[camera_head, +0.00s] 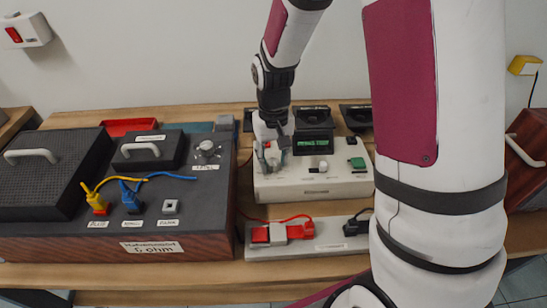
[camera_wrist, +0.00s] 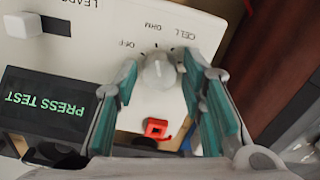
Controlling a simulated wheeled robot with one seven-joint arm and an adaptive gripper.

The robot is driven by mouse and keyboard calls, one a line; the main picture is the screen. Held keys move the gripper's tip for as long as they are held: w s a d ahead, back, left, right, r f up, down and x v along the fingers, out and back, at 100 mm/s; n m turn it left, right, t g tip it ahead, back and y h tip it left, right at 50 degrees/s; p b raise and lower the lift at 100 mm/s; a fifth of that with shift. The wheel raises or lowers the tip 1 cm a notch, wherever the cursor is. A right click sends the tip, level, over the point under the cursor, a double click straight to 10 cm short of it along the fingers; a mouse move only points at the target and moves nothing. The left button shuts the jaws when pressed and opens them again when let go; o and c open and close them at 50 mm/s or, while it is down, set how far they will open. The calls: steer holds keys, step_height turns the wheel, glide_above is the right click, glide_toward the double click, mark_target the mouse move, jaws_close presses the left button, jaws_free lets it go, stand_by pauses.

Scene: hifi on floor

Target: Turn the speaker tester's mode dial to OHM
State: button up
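The speaker tester (camera_head: 325,187) is a pale box on the bench, with a dark screen (camera_head: 313,145) in green letters. In the wrist view the screen (camera_wrist: 47,102) reads PRESS TEST, upside down. The mode dial (camera_wrist: 158,72) is a whitish round knob with OFF, OHM and CELL printed around it. I cannot tell surely which mark it points at. My gripper (camera_wrist: 160,68) has its two teal-lined fingers on either side of the dial, with a visible gap to each side. In the head view my gripper (camera_head: 272,150) is over the tester's left end and hides the dial.
A dark wooden speaker box (camera_head: 100,235) with yellow and blue plug leads stands at left. A grey strip with a red clip (camera_head: 270,234) lies in front of the tester. A green button (camera_head: 357,162) is on the tester's right. A red clip (camera_wrist: 157,128) shows between my fingers.

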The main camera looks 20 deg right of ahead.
mark_target(274, 161)
steer(key=shift+r, duration=0.1)
step_height(274, 161, up, 12)
stand_by(0.7)
stand_by(0.3)
